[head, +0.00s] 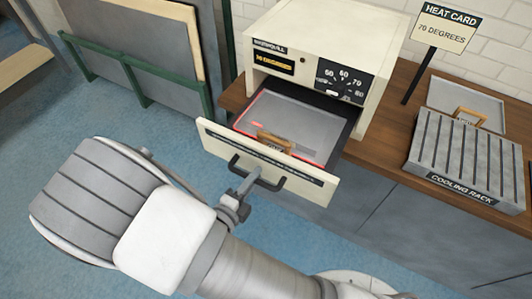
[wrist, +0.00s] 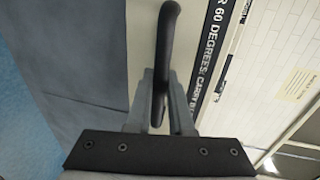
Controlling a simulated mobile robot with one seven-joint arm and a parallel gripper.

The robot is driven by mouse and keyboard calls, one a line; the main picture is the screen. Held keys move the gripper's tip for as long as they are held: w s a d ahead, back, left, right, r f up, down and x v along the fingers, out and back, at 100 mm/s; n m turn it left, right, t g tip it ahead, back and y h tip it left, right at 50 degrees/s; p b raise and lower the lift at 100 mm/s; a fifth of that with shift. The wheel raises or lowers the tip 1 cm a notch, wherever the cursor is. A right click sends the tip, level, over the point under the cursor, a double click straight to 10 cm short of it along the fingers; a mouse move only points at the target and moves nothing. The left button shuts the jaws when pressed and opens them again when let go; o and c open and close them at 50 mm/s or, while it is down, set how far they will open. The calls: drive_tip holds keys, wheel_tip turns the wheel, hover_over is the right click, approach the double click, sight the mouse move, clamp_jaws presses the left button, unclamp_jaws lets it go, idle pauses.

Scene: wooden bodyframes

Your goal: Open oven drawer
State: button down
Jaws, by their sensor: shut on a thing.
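The cream oven (head: 325,50) stands on the wooden counter, with a dial and a small display reading 70 degrees. Its drawer (head: 218,142) is pulled out, and the grey inside shows. A grey tray (head: 290,117) with a wooden handle lies in the drawer, its edge partly lit red. The dark bar handle (head: 278,184) is on the drawer front. My gripper (head: 247,185) is at this handle, its fingers closed around the bar. In the wrist view the black handle (wrist: 166,45) runs between the two grey fingers (wrist: 160,105).
A cooling rack (head: 460,165) and another tray (head: 465,100) with a wooden handle lie on the counter to the right. A green-framed panel stand (head: 140,60) is at the left. Blue floor is open before the counter.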

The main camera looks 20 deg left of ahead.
drive_tip(key=shift+f+p+v, duration=0.15)
drive_tip(key=shift+f+v, duration=0.05)
drive_tip(key=shift+v, duration=0.85)
drive_tip(key=shift+f+p+v, duration=0.15)
drive_tip(key=shift+f+v, duration=0.05)
drive_tip(key=shift+v, duration=0.8)
drive_tip(key=shift+s, duration=0.1)
drive_tip(key=c, duration=0.8)
unclamp_jaws()
drive_tip(key=shift+s, duration=0.15)
